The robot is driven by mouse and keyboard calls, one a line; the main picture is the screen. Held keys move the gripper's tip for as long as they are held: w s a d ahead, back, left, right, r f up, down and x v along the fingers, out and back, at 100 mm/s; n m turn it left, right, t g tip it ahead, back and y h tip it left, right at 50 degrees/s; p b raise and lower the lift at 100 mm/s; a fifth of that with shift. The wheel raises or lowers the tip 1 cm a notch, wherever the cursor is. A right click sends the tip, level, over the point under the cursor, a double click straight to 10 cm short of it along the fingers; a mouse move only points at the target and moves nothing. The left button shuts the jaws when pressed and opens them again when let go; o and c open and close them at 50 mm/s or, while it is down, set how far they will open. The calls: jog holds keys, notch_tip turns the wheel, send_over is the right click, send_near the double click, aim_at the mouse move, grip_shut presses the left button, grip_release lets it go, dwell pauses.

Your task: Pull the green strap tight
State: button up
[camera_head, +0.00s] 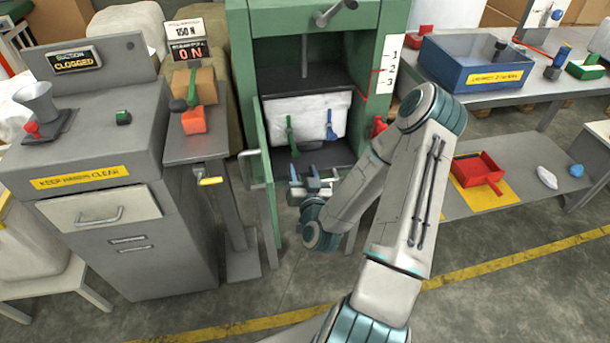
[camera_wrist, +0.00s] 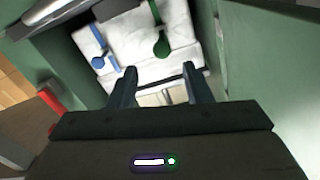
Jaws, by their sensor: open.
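A white bale (camera_head: 308,113) sits inside the green press (camera_head: 240,70), whose front is open. The green strap (camera_head: 291,132) hangs down the left of the bale's front in the head view. It also shows in the wrist view (camera_wrist: 161,42), with a rounded green end. A blue strap (camera_head: 330,124) hangs on the right; the wrist view shows it to the left (camera_wrist: 98,45). My gripper (camera_head: 312,172) is in front of and below the bale. Its fingers (camera_wrist: 159,70) are apart and empty, just short of the green strap's end in the wrist view.
The press's open green door (camera_head: 265,180) stands close left of my gripper. A red handle (camera_head: 379,127) sits right of the opening. A blue crate (camera_head: 475,63) is on the right bench.

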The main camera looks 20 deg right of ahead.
jog(key=p+v, duration=0.2)
jog(key=v, duration=0.2)
jog(key=shift+s+a+f, duration=0.1)
jog(key=shift+s+a, duration=0.05)
jog(key=shift+a, duration=0.05)
dwell(0.6)
